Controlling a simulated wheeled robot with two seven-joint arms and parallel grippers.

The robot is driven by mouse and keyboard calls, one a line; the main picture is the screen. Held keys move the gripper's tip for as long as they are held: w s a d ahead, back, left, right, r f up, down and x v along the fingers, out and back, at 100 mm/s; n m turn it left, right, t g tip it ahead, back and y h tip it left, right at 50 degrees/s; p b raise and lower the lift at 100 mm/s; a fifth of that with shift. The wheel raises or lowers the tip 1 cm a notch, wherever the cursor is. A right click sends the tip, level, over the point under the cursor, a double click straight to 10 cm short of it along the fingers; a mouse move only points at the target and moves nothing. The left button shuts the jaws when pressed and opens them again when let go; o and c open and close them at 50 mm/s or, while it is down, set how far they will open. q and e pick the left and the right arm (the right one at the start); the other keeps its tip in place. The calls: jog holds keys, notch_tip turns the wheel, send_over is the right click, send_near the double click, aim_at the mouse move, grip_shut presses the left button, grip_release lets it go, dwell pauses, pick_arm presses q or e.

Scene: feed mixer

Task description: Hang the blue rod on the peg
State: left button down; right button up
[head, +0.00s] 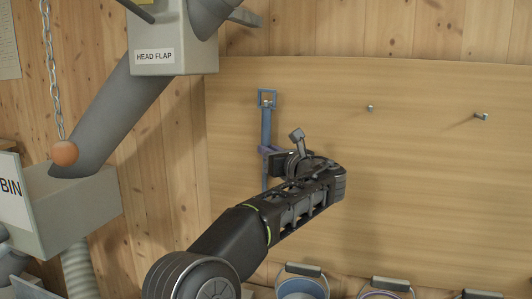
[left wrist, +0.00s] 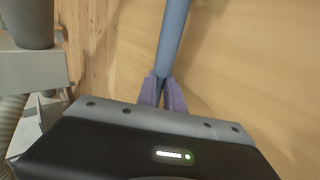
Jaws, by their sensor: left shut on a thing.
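The blue rod (head: 266,127) hangs upright in front of the wooden board, with a square loop (head: 267,91) at its top. A small pale spot, perhaps a peg end, shows inside the loop; I cannot tell whether the loop is around a peg. My left gripper (head: 268,151) is shut on the rod's shaft below the loop. In the left wrist view the rod (left wrist: 172,40) runs up from between the purple fingertips (left wrist: 162,92), and its top is out of that view. My right gripper is not in view.
Two bare pegs (head: 369,108) (head: 480,116) stick out of the board (head: 420,180) to the right. Several buckets (head: 302,287) stand along the bottom. A grey chute labelled HEAD FLAP (head: 155,57), a chain with an orange ball (head: 65,153) and a bin (head: 85,205) are at the left.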

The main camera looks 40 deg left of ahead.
pick_arm(q)
jog(key=shift+d+r+t, duration=0.15)
jog(key=shift+d+r, duration=0.05)
jog(key=shift+r, duration=0.45)
jog(key=shift+d+r+t, duration=0.15)
jog(key=shift+r, duration=0.45)
jog(key=c, duration=1.4)
grip_release()
jog(key=shift+w+d+f, duration=0.1)
jog(key=shift+o, duration=0.2)
jog(key=s+d+f+b, duration=0.2)
jog(key=s+d, duration=0.1)
jog(key=d, duration=0.3)
jog(key=shift+d+b, duration=0.3)
jog(key=shift+b, duration=0.05)
jog(key=shift+s+f, duration=0.1)
jog(key=shift+f, duration=0.15)
